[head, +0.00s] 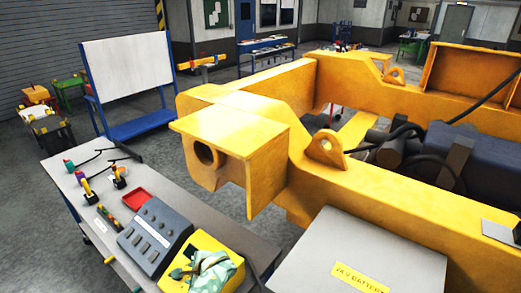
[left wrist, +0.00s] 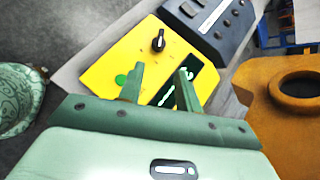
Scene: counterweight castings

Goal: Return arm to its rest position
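My left gripper (left wrist: 160,71) is open in the left wrist view, with its two green fingers apart and nothing between them. It is over the yellow control box (left wrist: 112,62), which has a black knob, a green button and a dark panel. I cannot tell whether the fingertips touch the box. In the head view, a pale green patterned part of my left arm (head: 213,270) shows at the bottom, in front of the yellow box (head: 208,245); the fingers are small there. My right arm and gripper are not in view.
The grey console (head: 155,237), a red tray (head: 136,199) and small tools share the bench (head: 75,203). The large yellow frame (head: 235,130) stands close on the right. A grey battery box (head: 350,250) is at the front.

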